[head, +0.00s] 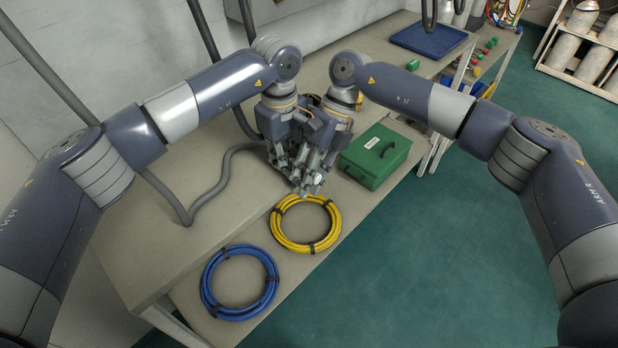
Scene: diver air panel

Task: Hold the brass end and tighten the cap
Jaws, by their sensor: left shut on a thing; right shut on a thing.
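My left gripper (282,160) and my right gripper (313,183) are close together over the bench, fingers crowded against each other. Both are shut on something. A grey hose (205,199) curves along the bench and runs up to the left gripper's fingers. The brass end and the cap are hidden among the fingers, so I cannot make out either one or how far the cap is on. From the hose's side, the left gripper appears to be on the brass end and the right on the cap.
A coiled yellow hose (277,228) and a coiled blue hose (210,290) lie in front of the grippers. A green case (372,160) stands to their right. A blue tray (428,42) is farther back. Gas cylinders (594,62) stand at the far right. Bare bench lies at the left.

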